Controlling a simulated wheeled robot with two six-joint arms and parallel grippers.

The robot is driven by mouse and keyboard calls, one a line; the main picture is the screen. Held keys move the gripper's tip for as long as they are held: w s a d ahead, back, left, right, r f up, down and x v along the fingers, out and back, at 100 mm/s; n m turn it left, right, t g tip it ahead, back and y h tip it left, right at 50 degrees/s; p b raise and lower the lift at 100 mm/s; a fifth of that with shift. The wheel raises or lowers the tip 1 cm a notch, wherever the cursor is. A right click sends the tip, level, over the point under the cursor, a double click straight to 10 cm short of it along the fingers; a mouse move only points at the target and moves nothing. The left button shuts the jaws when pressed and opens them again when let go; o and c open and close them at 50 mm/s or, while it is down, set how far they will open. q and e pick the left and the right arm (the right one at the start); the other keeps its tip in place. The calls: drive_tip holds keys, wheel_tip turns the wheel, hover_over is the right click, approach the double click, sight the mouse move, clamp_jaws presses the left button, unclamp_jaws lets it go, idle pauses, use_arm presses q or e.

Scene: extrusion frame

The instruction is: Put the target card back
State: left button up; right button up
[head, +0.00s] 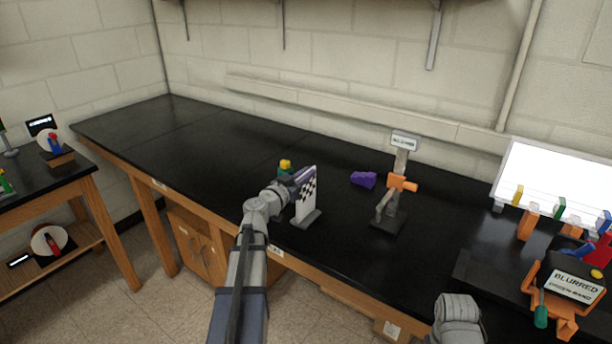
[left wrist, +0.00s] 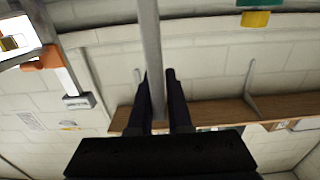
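The target card (head: 307,190), with a black-and-white checkered face, stands upright on a small grey foot over the black bench. I cannot tell whether the foot touches the bench. My left gripper (head: 300,177) is at the card's upper left edge. In the left wrist view my left fingers (left wrist: 161,75) are close together, with a grey upright bar (left wrist: 149,30) between them that looks like the card seen edge-on. The fingers appear shut on it. My right gripper does not show; only a grey part of that arm shows at the bottom right.
A dark stand (head: 388,222) with an orange clamp and a label plate is right of the card. A purple block (head: 363,180) and a green-and-yellow piece (head: 286,166) lie nearby. A lit white panel (head: 555,180) and orange holders are at right. The bench's far left is clear.

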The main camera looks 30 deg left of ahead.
use_arm(q)
drive_tip(key=o, duration=0.4)
drive_tip(key=shift+c, duration=0.2)
drive_tip(key=shift+r, duration=0.2)
drive_tip(key=s, duration=1.2)
drive_tip(key=shift+a, duration=0.45)
